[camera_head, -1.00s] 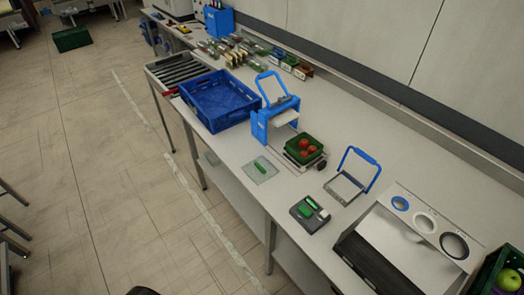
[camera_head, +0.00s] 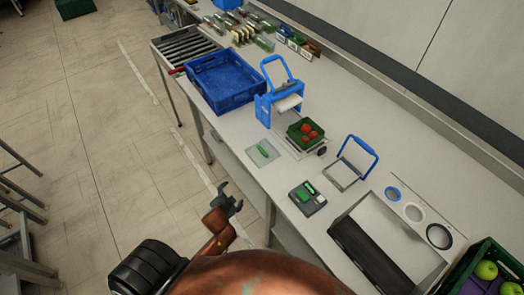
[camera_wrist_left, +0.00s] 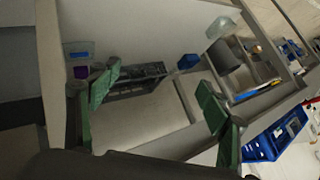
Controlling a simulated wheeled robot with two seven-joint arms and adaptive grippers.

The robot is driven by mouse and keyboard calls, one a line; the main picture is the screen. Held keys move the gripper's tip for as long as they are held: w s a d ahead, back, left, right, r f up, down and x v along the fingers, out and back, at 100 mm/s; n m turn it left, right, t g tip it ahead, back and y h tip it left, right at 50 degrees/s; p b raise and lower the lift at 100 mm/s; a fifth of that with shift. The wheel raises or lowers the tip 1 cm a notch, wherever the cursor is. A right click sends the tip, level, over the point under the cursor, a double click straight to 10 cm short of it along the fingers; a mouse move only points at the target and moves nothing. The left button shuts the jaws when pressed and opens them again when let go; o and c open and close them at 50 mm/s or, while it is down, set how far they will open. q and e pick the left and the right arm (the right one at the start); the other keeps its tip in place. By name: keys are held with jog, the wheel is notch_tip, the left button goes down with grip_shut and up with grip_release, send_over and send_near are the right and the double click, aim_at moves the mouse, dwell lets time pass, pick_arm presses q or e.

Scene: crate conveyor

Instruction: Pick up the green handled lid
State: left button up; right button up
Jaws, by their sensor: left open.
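The green handled lid (camera_head: 263,152) looks like a flat, clear square plate with a green grip on top. It lies flat on the white worktop (camera_head: 240,128) near the front edge, left of the green crate. My left gripper (camera_head: 232,197) is open and empty, off the front edge of the worktop, below and left of the lid in the head view. In the left wrist view its two green-padded fingers (camera_wrist_left: 158,100) stand wide apart with nothing between them; I cannot make out the lid there. My right gripper is not in view.
A green crate of red fruit (camera_head: 305,133) stands right of the lid. A dark device with green parts (camera_head: 307,199) sits near the edge. Behind are a blue frame device (camera_head: 272,105) and a blue crate (camera_head: 222,82). A blue-handled frame (camera_head: 351,170) stands further right.

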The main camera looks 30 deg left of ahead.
pick_arm(q)
jog(key=w+d+r+m+t+p, duration=0.1)
jog(key=w+r+m+t, duration=0.2)
jog(key=r, duration=0.7)
jog(key=w+d+r+m+t+h, duration=0.15)
jog(key=w+r, duration=0.35)
jog(key=r, duration=0.5)
jog(key=w+d+r+m+t+p, duration=0.15)
jog(key=w+r+t, duration=0.25)
jog(key=r, duration=0.6)
jog(key=w+d+r+m+t+h, duration=0.25)
jog(key=d+r+m+h, duration=0.25)
jog(key=d+r+m, duration=0.25)
jog(key=w+d+r+m+g+h, duration=0.15)
jog(key=d+m+g+h, duration=0.25)
jog(key=d+m+h, duration=0.55)
jog(key=m+g+y, duration=1.1)
jog(key=m+g, duration=0.1)
jog(key=m, duration=0.1)
send_near(263, 150)
jog(key=shift+s+d+f, duration=0.1)
jog(key=shift+d+f, duration=0.05)
jog(key=shift+f, duration=0.35)
jog(key=shift+a+f, duration=0.2)
jog(key=shift+f, duration=0.1)
jog(key=x, duration=0.7)
jog(key=shift+w+d+r+p, duration=0.1)
jog(key=shift+w+p, duration=0.25)
jog(key=shift+p, duration=0.05)
